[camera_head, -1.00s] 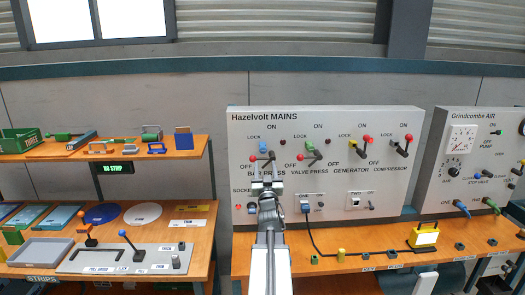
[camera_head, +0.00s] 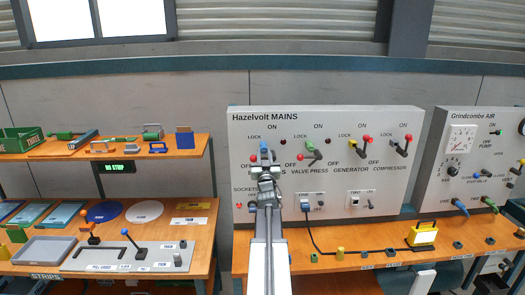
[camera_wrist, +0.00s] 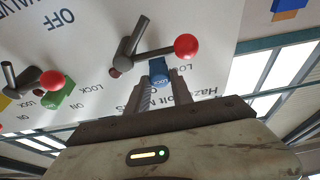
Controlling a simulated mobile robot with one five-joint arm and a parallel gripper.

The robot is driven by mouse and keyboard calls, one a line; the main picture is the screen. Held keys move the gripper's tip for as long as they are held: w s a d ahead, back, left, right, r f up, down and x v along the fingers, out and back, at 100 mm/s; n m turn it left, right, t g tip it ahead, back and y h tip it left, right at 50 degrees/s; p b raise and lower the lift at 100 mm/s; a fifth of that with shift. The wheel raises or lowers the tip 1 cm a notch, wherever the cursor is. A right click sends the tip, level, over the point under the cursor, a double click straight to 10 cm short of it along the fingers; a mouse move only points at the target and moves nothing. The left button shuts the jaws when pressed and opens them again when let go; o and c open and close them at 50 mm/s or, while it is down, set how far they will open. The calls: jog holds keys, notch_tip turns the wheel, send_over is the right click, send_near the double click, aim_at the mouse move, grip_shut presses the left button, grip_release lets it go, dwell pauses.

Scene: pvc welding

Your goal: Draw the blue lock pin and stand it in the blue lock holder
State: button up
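The blue lock pin (camera_head: 263,147) sits at the LOCK spot of the bar press column on the Hazelvolt MAINS panel. In the wrist view the blue pin (camera_wrist: 159,72) shows between my gripper's two fingertips (camera_wrist: 161,82). My gripper (camera_head: 264,160) is in front of the panel, just at the pin. The fingers stand on either side of the pin and look open; contact with it is hard to judge.
A lever with a red ball (camera_wrist: 186,46) is very close to my fingers. Other levers and a green lock pin (camera_head: 310,146) are to the right.

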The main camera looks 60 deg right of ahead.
grip_shut()
jog(key=shift+s+a, duration=0.35)
jog(key=shift+a, duration=0.15)
jog(key=s+a, duration=0.2)
jog(key=a, duration=0.1)
jog(key=shift+s, duration=0.1)
dwell(0.7)
jog(key=shift+w+d, duration=0.7)
jog(key=shift+d, duration=0.3)
jog(key=shift+w+d, duration=0.7)
jog(key=shift+d, duration=0.3)
dwell(0.7)
jog(key=o, duration=1.1)
grip_release()
jog(key=shift+a, duration=0.1)
